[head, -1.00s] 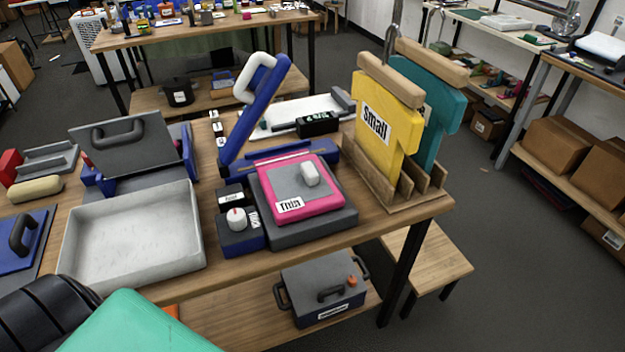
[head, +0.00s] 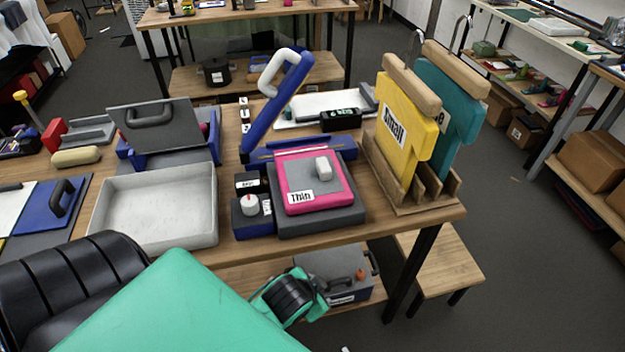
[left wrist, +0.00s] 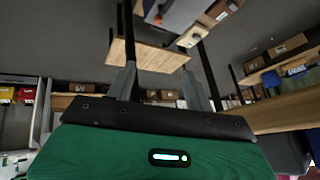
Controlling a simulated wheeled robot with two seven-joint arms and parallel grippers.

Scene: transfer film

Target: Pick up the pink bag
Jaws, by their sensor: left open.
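A pink flat piece (head: 293,200) labelled "Thin" lies on a dark grey base on the table in the head view. A grey square and a small white block (head: 323,167) rest on it. I cannot tell whether it is the bag. In the left wrist view my left gripper (left wrist: 158,75) has its two grey fingers apart, with nothing between them. My green and black arm part is below the table's front edge in the head view, and its fingers are hidden there. My right gripper is not in view.
A blue press with a raised lever (head: 275,105) stands behind the pink piece. A pale tray (head: 150,240) is left. Yellow (head: 402,130) and teal shirt shapes stand right in a wooden rack. A grey box (head: 335,265) sits on the lower shelf, near a stool (head: 442,275).

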